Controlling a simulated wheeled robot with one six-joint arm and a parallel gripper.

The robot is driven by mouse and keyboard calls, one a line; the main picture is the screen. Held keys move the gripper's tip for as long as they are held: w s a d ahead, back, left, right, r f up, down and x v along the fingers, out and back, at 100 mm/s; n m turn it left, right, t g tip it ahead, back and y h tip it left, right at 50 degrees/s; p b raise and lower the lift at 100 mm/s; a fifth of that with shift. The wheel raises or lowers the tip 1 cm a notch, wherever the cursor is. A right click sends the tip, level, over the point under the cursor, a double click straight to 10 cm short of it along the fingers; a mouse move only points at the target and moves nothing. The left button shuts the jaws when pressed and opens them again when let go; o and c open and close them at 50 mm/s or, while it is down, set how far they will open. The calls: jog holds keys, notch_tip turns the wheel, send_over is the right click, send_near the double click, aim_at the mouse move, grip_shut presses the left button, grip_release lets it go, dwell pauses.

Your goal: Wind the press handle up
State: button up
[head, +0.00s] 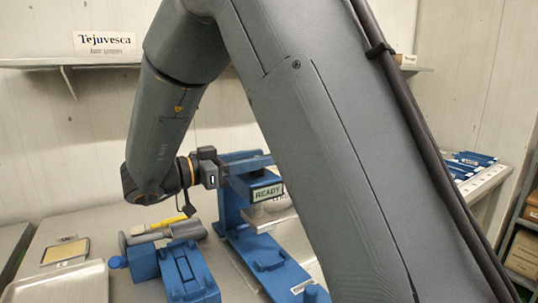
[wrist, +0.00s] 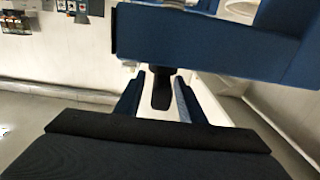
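The blue press (head: 240,182) stands on the bench in the head view, with a small display reading "READY". My own arm covers its right part there. In the wrist view, a blue beam of the press (wrist: 215,42) crosses the top. A black grip, apparently the press handle (wrist: 161,92), shows below the beam. My gripper (wrist: 160,88) has one finger on each side of this grip. Narrow gaps seem to show beside it, so the fingers look open and not closed on it. My gripper's fingers are hidden in the head view.
A blue fixture (head: 185,270) and a grey cylindrical tool (head: 165,233) lie on the bench left of the press. A metal tray (head: 62,285) is at the front left, with a framed plate (head: 66,251) behind it. A wall shelf (head: 40,62) is above.

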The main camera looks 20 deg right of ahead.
jog(key=shift+w+d, duration=0.15)
jog(key=shift+d, duration=0.7)
jog(key=shift+w+d, duration=0.15)
jog(key=shift+d, duration=0.7)
grip_shut()
jog(key=shift+p, duration=0.3)
